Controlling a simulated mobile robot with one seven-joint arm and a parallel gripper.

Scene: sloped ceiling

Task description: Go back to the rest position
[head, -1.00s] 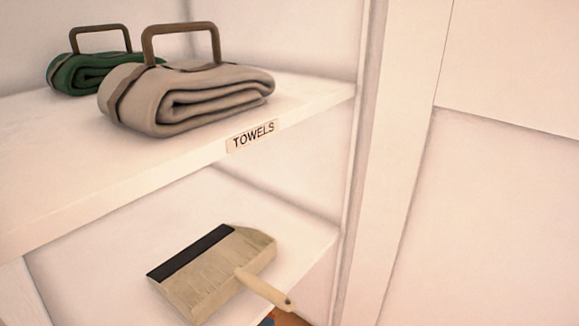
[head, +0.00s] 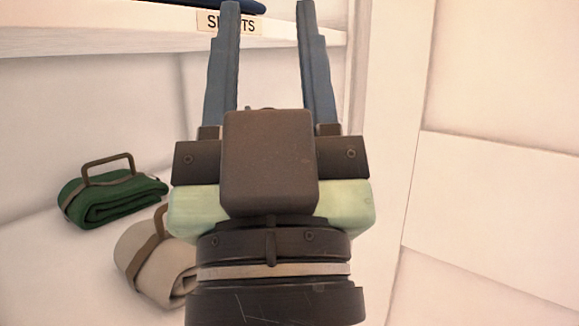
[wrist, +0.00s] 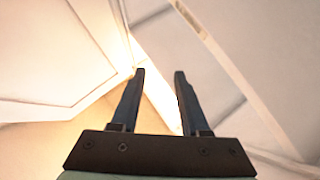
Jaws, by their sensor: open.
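My gripper (head: 267,8) stands upright in the middle of the head view, its two blue-grey fingers apart and nothing between them. It also shows in the wrist view (wrist: 160,75), open and empty, with white panels and a bright gap beyond the fingertips. In the head view the gripper is in front of the shelving and hides part of it.
A rolled green towel (head: 115,200) and a rolled beige towel (head: 155,262), each with a brown handle, lie on a shelf at the left. The beige one is partly hidden by my gripper. A label (head: 229,22) is on the upper shelf edge (head: 110,42). White panels (head: 500,200) stand at the right.

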